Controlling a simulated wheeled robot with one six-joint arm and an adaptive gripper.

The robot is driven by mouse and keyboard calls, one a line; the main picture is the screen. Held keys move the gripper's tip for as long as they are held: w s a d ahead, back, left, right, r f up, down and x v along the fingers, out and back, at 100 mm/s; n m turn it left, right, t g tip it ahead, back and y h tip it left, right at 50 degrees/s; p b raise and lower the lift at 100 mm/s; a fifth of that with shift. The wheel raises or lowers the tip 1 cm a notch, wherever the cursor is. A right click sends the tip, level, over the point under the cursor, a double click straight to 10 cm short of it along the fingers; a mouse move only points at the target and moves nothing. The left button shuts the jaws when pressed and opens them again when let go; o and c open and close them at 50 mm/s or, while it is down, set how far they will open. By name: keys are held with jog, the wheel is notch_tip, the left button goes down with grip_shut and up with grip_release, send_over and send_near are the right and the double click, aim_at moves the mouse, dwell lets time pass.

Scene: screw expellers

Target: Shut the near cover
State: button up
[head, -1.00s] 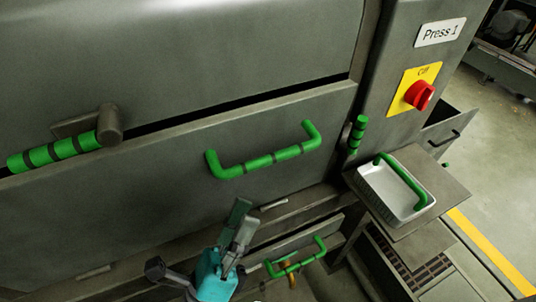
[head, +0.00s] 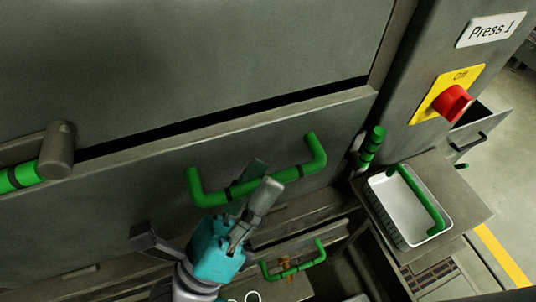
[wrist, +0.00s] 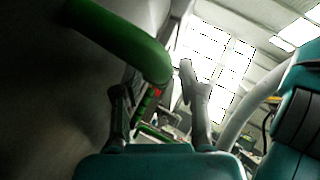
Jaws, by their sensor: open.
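The near cover (head: 130,205) is a wide grey panel with a green bar handle (head: 210,198), banded dark. A dark gap runs along the cover's top edge, below the grey panel above. My gripper (head: 262,182), with a teal body, is at the middle of this handle. One fingertip shows above the bar and the other overlaps its front. The jaws are open. In the wrist view, a thick green bar (wrist: 120,38) passes just beyond the fingertips (wrist: 154,80), ending between them. I cannot tell whether it touches a finger.
A green-banded lever (head: 22,178) is at left. A short green lever (head: 372,147) stands right of the cover. A white tray (head: 385,205) with a green handle sits on a shelf. A low drawer has a green handle (head: 295,268). A red switch (head: 453,104) is upper right.

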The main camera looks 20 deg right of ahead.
jog(key=shift+d+r, duration=0.15)
jog(key=shift+d, duration=0.1)
grip_shut()
jog(key=shift+w, duration=0.15)
jog(key=shift+w+r, duration=0.25)
jog(key=shift+w, duration=0.9)
grip_release()
jog(key=shift+w, duration=0.1)
jog(key=shift+a, duration=0.1)
jog(key=v, duration=1.2)
